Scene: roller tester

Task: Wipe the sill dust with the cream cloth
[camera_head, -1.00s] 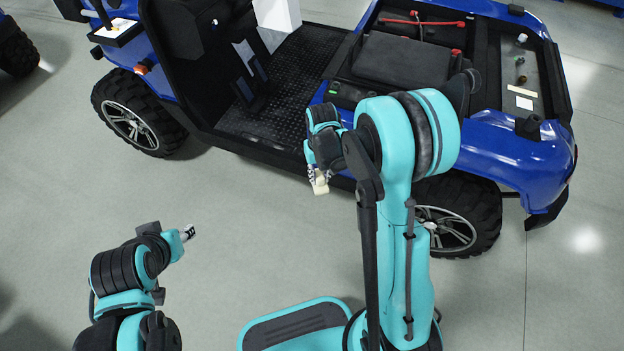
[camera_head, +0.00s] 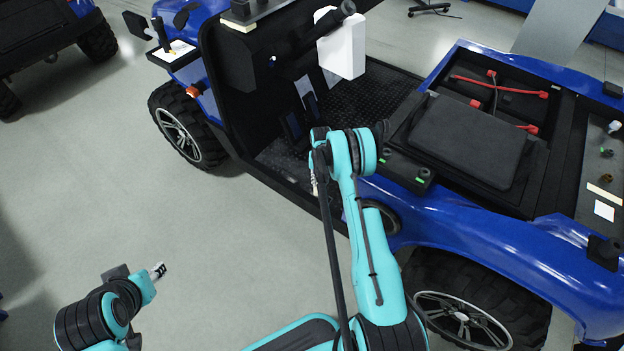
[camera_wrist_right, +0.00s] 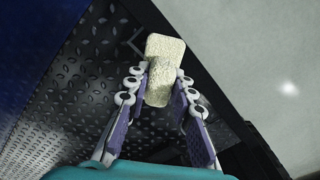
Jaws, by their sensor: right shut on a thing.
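The cream cloth (camera_wrist_right: 164,50) is a folded, pad-like piece pinched between the fingertips of my right gripper (camera_wrist_right: 158,88) in the right wrist view. In the head view this gripper (camera_head: 316,186) is mostly behind its own arm, at the open side of the blue vehicle, and I cannot make out the cloth there. The black sill (camera_head: 284,192) runs along the floor's outer edge; it also shows in the wrist view (camera_wrist_right: 215,88). I cannot tell whether the cloth touches it, and no dust is discernible. My left gripper (camera_head: 158,271) is over bare floor, its jaws too small to judge.
The black tread-plate floor (camera_head: 368,103) lies inside the sill, with pedals (camera_head: 300,112) and a white box (camera_head: 341,45) beyond. The blue fender (camera_head: 480,225) and wheel (camera_head: 462,312) stand to the right of my right arm. The grey floor (camera_head: 190,220) at left is clear.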

